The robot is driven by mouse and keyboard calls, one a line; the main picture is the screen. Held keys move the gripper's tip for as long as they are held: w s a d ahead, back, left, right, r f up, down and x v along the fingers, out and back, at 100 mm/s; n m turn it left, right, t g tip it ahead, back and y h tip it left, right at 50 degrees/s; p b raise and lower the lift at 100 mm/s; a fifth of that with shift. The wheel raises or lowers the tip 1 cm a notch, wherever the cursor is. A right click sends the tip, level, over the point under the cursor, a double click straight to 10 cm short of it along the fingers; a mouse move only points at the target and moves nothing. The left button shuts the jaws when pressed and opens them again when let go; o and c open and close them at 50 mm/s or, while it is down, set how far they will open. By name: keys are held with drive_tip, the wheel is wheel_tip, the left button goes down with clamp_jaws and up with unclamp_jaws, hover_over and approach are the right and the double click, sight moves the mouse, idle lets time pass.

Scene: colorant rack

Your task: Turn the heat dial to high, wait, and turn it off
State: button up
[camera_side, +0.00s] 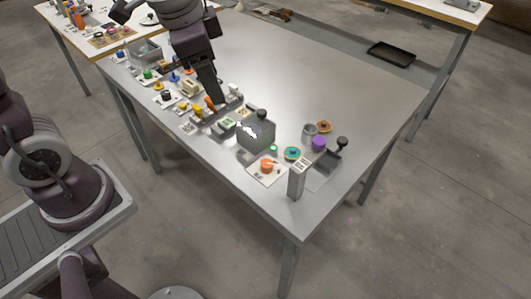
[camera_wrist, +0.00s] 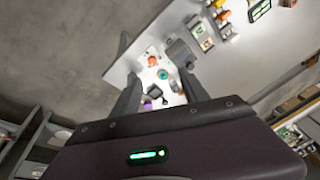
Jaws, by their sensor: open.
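An orange dial (camera_side: 267,166) sits on a white plate (camera_side: 262,178) near the table's front edge in the side view; it looks like the heat dial. It also shows in the wrist view, as a small orange spot (camera_wrist: 152,61) between my fingers. Its setting is too small to read. My gripper (camera_side: 215,100) is over the row of small fixtures, up and left of the dial and well apart from it. In the wrist view my gripper (camera_wrist: 158,73) has its fingers apart with nothing held between them.
A grey box (camera_side: 256,137) stands just behind the dial. Several small colored fixtures line the table's left side. The table's (camera_side: 350,85) back right is clear.

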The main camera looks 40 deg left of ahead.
drive_tip(key=w+d+f+m+g, duration=0.1)
drive_tip(key=w+f+m, duration=0.1)
drive_tip(key=w+f, duration=0.3)
drive_tip(key=m+g, duration=0.2)
drive_tip(key=m, duration=0.3)
hover_over(268, 163)
drive_tip(key=shift+h, duration=0.3)
wheel_tip(268, 163, down, 15)
drive_tip(key=shift+r, duration=0.1)
wheel_tip(268, 163, down, 8)
drive_tip(key=shift+r, duration=0.15)
drive_tip(key=shift+c, duration=0.2)
clamp_jaws()
